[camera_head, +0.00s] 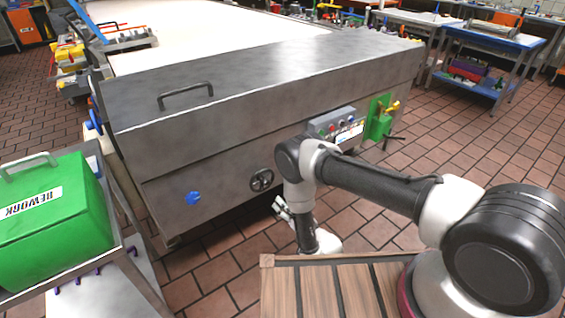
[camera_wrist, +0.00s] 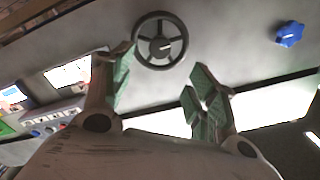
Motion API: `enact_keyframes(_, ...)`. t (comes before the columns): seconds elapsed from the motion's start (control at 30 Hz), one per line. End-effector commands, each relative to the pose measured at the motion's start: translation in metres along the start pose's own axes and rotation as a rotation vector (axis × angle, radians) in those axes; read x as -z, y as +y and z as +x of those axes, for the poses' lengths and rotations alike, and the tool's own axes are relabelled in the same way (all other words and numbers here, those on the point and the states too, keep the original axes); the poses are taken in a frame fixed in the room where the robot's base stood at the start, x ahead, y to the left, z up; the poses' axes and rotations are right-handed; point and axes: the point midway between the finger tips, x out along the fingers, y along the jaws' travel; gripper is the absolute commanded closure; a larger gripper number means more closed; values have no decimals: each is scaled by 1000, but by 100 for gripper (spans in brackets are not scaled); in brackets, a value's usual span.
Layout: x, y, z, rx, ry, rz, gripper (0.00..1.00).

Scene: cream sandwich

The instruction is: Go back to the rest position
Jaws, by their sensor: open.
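My gripper (camera_head: 283,208) hangs low in front of the big steel machine (camera_head: 225,165) in the head view, with my arm folded down from the right. In the wrist view my gripper (camera_wrist: 163,88) has its two green-padded fingers spread apart with nothing between them. A black handwheel (camera_wrist: 160,41) on the machine's front shows beyond the fingertips; it also shows in the head view (camera_head: 262,180). I cannot tell the exact gap between the fingers and the machine, but no contact is visible.
A green box marked REWORK (camera_head: 55,215) sits on a metal cart at the left. A blue knob (camera_head: 193,198), a button panel (camera_head: 335,122) and a green bracket (camera_head: 379,118) are on the machine's front. Tiled floor (camera_head: 470,150) is open at the right.

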Motion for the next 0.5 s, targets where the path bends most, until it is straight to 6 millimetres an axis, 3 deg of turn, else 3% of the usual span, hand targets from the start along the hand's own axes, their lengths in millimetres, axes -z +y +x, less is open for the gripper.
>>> enact_keyframes(0.13, -4, 3, 0, -11, -17, -22, 42)
enact_keyframes(0.27, -38, 25, -5, -101, -164, -75, 42)
enact_keyframes(0.33, -69, 46, -22, -185, -314, -114, 42)
enact_keyframes(0.4, -101, 68, -53, -276, -490, -152, 42)
enact_keyframes(0.5, -125, 84, -90, -382, -727, -202, 42)
